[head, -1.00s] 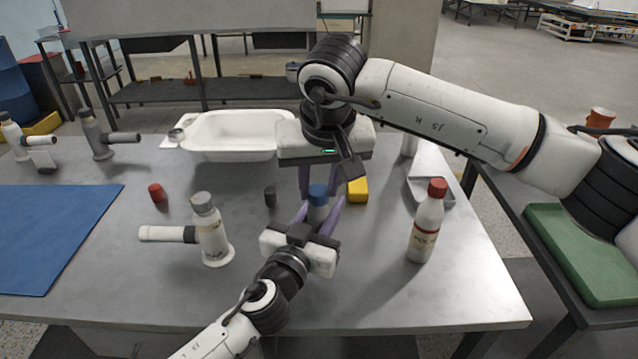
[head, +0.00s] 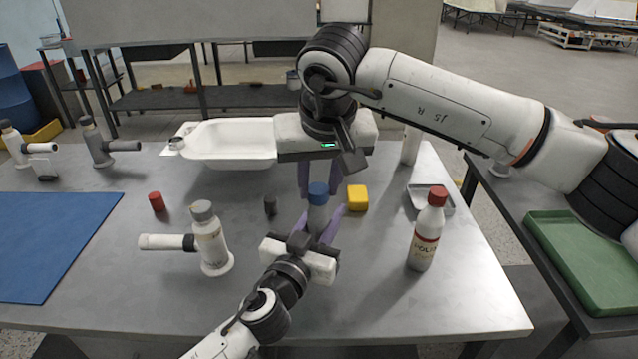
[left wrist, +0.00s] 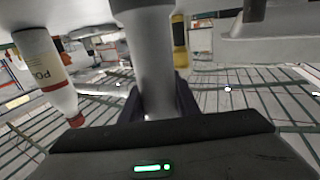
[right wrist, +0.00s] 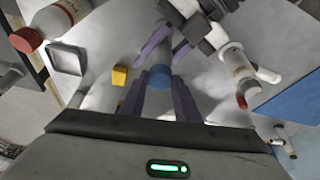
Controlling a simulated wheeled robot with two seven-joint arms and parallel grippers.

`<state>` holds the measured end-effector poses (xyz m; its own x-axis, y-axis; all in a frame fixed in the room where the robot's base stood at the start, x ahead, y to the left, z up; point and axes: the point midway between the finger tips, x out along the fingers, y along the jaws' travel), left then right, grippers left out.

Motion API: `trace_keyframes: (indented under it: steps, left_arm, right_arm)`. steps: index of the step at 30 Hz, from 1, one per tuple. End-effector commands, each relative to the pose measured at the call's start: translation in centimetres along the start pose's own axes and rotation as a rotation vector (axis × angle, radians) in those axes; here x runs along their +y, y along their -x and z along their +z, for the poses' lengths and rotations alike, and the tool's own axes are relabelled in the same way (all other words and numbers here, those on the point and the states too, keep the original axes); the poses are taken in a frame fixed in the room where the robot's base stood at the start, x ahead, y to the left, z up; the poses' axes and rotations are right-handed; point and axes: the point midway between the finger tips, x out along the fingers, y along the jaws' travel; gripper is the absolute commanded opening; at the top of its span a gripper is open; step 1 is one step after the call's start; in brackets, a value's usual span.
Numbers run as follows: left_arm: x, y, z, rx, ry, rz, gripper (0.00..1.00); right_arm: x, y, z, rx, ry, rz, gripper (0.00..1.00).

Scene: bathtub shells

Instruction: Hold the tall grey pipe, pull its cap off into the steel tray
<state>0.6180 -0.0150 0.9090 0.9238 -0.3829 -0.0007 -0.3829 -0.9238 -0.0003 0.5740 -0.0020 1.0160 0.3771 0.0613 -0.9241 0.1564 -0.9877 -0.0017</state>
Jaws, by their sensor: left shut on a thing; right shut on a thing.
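The tall grey pipe (head: 317,217) stands upright near the middle of the table, with a blue cap (head: 318,189) at its top. My left gripper (head: 321,229) is shut around the pipe below the cap. The pipe also fills the middle of the left wrist view (left wrist: 154,70). My right gripper (head: 319,183) reaches down from above, its purple fingers on both sides of the cap. The right wrist view shows these fingers shut on the blue cap (right wrist: 160,77). I cannot tell whether cap and pipe still touch. The small steel tray (head: 417,205) lies to the right, behind the bottle.
A red-capped bottle (head: 426,238) stands at right. A yellow block (head: 357,199), a dark cap (head: 270,205) and a red cap (head: 156,201) lie on the table. A grey-capped pipe with a side arm (head: 210,243) stands left. A white tub (head: 228,142) sits behind.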

Motion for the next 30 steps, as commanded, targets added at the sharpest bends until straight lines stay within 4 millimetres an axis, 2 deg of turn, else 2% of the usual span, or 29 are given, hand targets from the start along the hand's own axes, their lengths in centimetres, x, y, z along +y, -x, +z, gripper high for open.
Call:
trace_keyframes:
  steps: [6,15,22,23,24,26,30]
  left_arm:
    - [0.0,0.0,0.0,-0.001,-0.001,-0.001,0.00]
    - [0.0,0.0,0.1,-0.001,0.000,-0.001,0.00]
    - [0.0,0.0,0.0,-0.001,0.000,-0.001,0.00]
    - [0.0,0.0,0.0,-0.001,0.000,0.000,0.33]
    - [0.0,0.0,0.0,-0.001,0.000,0.000,0.40]
    - [0.0,0.0,0.0,-0.001,0.000,0.000,0.50]
    - [0.0,0.0,0.0,-0.001,0.000,0.000,0.50]
  right_arm:
    - [0.0,0.5,-0.2,0.002,0.000,0.000,0.02]
    - [-0.1,3.6,-1.5,0.002,0.000,0.000,0.02]
    - [0.0,3.7,-1.6,0.001,0.000,0.000,0.02]
    - [0.0,3.7,-1.6,0.001,0.000,0.000,0.02]
    - [0.0,3.7,-1.5,0.001,0.000,0.000,0.02]
    - [0.0,3.7,-1.5,0.001,0.000,0.000,0.02]
    - [0.0,3.7,-1.5,0.001,0.000,0.000,0.02]
